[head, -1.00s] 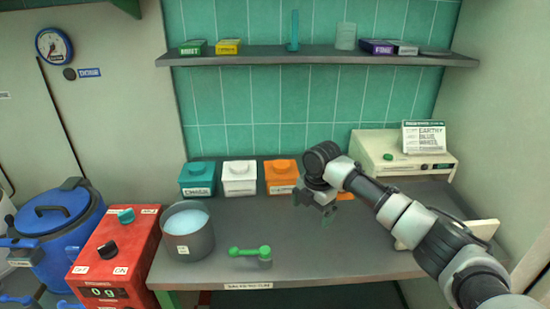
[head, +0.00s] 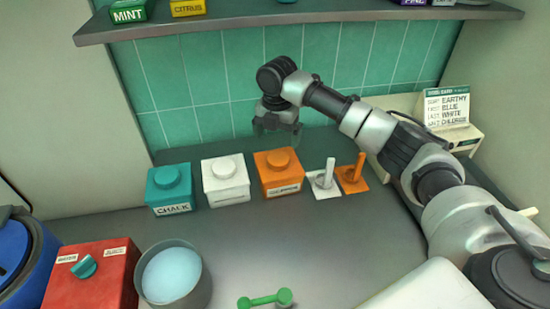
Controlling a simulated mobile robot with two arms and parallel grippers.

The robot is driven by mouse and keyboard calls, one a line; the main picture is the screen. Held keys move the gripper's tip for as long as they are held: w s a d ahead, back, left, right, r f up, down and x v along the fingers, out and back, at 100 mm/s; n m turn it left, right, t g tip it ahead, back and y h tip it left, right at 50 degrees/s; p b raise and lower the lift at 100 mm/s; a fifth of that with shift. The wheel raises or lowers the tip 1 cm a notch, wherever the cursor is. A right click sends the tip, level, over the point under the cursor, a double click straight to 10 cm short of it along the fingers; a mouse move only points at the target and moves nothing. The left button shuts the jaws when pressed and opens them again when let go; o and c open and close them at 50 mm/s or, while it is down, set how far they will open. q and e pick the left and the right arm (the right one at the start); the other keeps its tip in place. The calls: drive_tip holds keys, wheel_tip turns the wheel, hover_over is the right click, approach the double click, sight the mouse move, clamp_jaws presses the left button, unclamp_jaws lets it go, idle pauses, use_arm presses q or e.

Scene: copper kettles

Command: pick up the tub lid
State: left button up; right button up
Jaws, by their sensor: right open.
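Three lidded tubs stand in a row against the tiled wall: a teal tub (head: 170,198) labelled CHALK, a white tub (head: 227,188) and an orange tub (head: 280,180). Each has a lid with a round knob: the teal lid (head: 168,176), the white lid (head: 224,167) and the orange lid (head: 277,159) all sit on their tubs. My right gripper (head: 278,134) is open and empty, pointing down. In the picture it shows just above the orange lid, apart from it. My left gripper is not in view.
A white scoop (head: 325,183) and an orange scoop (head: 352,180) stand right of the orange tub. In front are a grey pot (head: 203,285) of pale liquid, a red box (head: 95,280) and a green-handled item (head: 264,300). A shelf (head: 330,19) runs above. The middle counter is clear.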

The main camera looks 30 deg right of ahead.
sight(278, 158)
wheel_tip(278, 158, down, 2)
drive_tip(key=shift+s, duration=0.1)
wheel_tip(278, 158, down, 5)
drive_tip(key=shift+s+d+r+p, duration=0.1)
drive_tip(key=shift+s+p, duration=0.05)
drive_tip(key=shift+p, duration=0.8)
drive_tip(key=shift+f, duration=0.45)
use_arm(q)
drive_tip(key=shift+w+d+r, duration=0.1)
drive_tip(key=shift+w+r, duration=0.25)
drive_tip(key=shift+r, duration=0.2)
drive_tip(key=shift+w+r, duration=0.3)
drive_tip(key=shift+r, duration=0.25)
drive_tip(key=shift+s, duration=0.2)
use_arm(e)
drive_tip(key=c, duration=1)
